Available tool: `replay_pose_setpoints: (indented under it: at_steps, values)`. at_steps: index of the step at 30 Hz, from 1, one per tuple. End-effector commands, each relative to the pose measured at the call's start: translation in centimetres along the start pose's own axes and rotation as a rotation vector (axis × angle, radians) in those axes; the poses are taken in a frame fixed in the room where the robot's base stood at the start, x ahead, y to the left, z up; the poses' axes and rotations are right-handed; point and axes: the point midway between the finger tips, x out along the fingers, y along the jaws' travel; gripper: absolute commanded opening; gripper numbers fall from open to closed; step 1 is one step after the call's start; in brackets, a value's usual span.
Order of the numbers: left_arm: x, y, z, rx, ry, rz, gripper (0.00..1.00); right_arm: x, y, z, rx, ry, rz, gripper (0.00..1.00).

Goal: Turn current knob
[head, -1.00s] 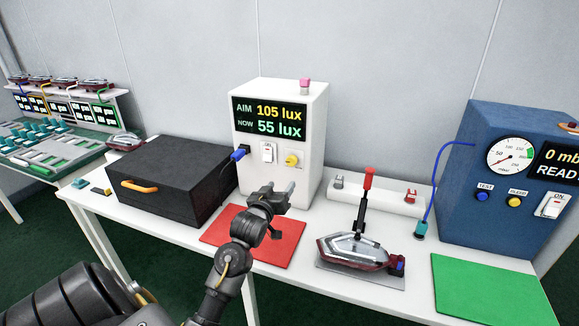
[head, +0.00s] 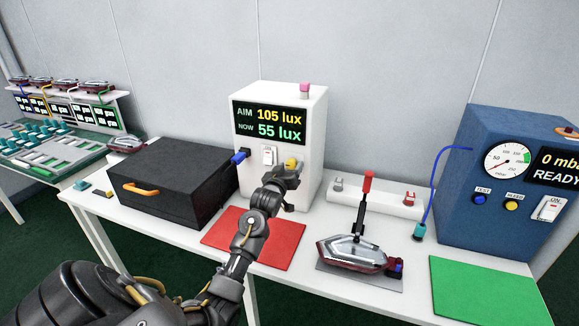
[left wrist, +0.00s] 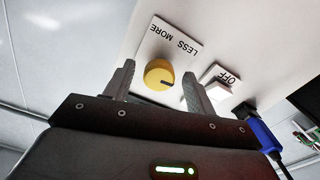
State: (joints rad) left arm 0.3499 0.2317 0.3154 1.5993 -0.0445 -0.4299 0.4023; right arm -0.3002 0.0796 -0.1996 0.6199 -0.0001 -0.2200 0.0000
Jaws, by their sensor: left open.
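The yellow current knob (head: 291,163) is on the front of the white box (head: 313,130), partly hidden by my left gripper in the head view. The box display (head: 270,120) reads AIM 105 lux, NOW 55 lux. In the left wrist view the knob (left wrist: 159,74) has a dark pointer line and a plate (left wrist: 172,38) marked LESS and MORE. My left gripper (head: 287,173) is open in front of the knob. In the wrist view its two fingers stand on either side of the knob; I cannot tell whether they touch it. My right gripper is not in view.
A white rocker switch (head: 269,155) and a blue plug (head: 239,157) are left of the knob. A black box (head: 165,175) stands at left, a red mat (head: 270,240) below. A lamp (head: 350,252) in a clamp and a blue gauge box (head: 490,225) stand to the right.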

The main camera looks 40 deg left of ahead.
Motion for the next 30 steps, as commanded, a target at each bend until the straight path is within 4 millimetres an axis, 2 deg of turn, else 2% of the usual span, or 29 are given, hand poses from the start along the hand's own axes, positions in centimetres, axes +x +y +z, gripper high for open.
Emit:
replay_pose_setpoints:
  at_steps: [10, 20, 30]
  values:
    - [0.40, 0.00, 0.01, 0.000, 0.000, 0.000, 0.56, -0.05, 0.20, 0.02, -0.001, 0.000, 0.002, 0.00]
    - [0.37, -0.03, 0.00, 0.000, 0.000, 0.000, 0.12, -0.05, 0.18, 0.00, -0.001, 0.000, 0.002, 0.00]
    - [0.38, -0.02, -0.05, 0.051, -0.001, 0.000, 0.11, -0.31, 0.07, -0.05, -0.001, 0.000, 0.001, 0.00]
